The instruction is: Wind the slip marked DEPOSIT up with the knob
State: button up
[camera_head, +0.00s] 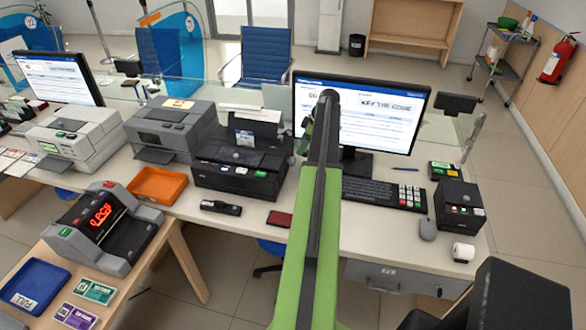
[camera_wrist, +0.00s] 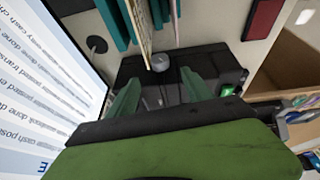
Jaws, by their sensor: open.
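The black printer (camera_head: 225,178) stands on the counter, left of my arm. A small white slip with dark print (camera_head: 245,138) stands up from its top; its wording is too small to read. In the wrist view a round grey knob (camera_wrist: 160,62) sits on the black machine (camera_wrist: 205,60), just beyond my fingertips. A pale upright sheet edge (camera_wrist: 141,30) is beside the knob. My gripper (camera_wrist: 160,92) is open, with its green fingers apart and nothing seen held between them. In the head view my gripper (camera_head: 307,135) is beside the printer's right end, partly hidden by my arm.
A monitor (camera_head: 365,110) and keyboard (camera_head: 385,193) stand to the right of my arm. Another grey printer (camera_head: 172,128) is left of the black one. A dark red booklet (camera_head: 279,219) and an orange tray (camera_head: 158,185) lie nearer the front.

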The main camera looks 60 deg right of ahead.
aim_at(294, 158)
jog(key=b+x, duration=0.8)
jog(key=x, duration=0.2)
jog(key=shift+f, duration=0.3)
jog(key=shift+r, duration=0.1)
